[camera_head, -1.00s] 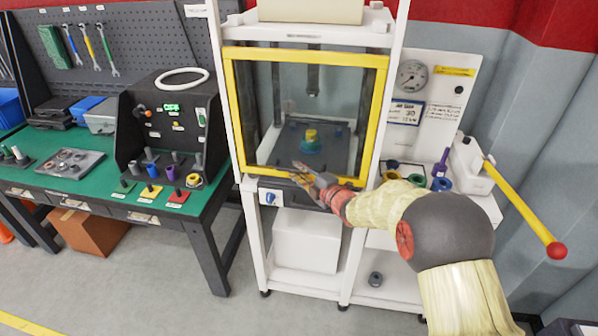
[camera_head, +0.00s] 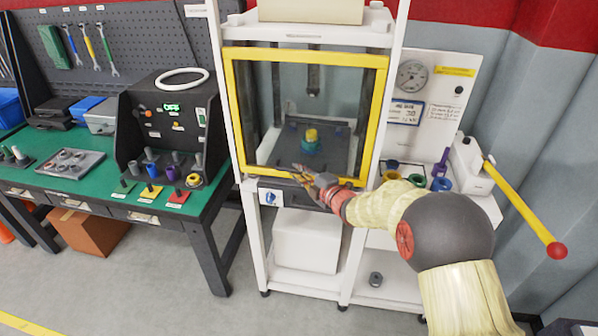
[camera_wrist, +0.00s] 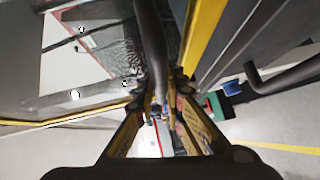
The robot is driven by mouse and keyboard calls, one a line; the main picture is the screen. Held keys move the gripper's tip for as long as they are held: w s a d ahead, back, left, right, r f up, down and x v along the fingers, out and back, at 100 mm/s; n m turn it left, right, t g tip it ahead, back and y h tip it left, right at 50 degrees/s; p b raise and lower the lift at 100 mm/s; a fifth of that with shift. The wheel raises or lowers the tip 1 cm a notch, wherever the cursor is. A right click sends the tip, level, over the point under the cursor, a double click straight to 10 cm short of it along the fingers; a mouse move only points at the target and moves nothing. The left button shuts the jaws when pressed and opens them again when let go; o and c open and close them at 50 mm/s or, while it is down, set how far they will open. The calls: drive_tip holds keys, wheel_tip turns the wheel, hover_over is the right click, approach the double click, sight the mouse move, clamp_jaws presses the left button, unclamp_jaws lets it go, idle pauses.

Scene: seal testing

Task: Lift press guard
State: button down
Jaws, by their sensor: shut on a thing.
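The press guard (camera_head: 377,120) is a clear panel in a yellow frame, upright across the front of the white press. My gripper (camera_head: 301,173) is at the middle of the guard's lower yellow edge. In the wrist view, my gripper (camera_wrist: 161,98) has its fingers closed around a dark bar (camera_wrist: 152,40), which looks like the guard's handle. The handle is too small and covered by my fingers to make out in the head view. Behind the panel, a teal and yellow part (camera_head: 311,140) stands on the press's dark base plate.
A panel with a blue knob (camera_head: 270,198) lies just below the guard. A yellow lever with a red ball (camera_head: 556,250) stands out at the right. A green workbench (camera_head: 95,185) with fixtures is at the left. Open floor lies in front.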

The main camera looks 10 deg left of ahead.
wheel_tip(320, 180, up, 27)
drive_tip(key=p, duration=1)
drive_tip(key=shift+f+p, duration=0.15)
drive_tip(key=shift+p, duration=0.15)
drive_tip(key=c, duration=1.8)
unclamp_jaws()
drive_tip(key=shift+c, duration=0.2)
drive_tip(key=shift+s+d, duration=0.1)
drive_tip(key=v, duration=1.1)
drive_tip(key=shift+s+d, duration=0.2)
drive_tip(key=shift+s, duration=0.05)
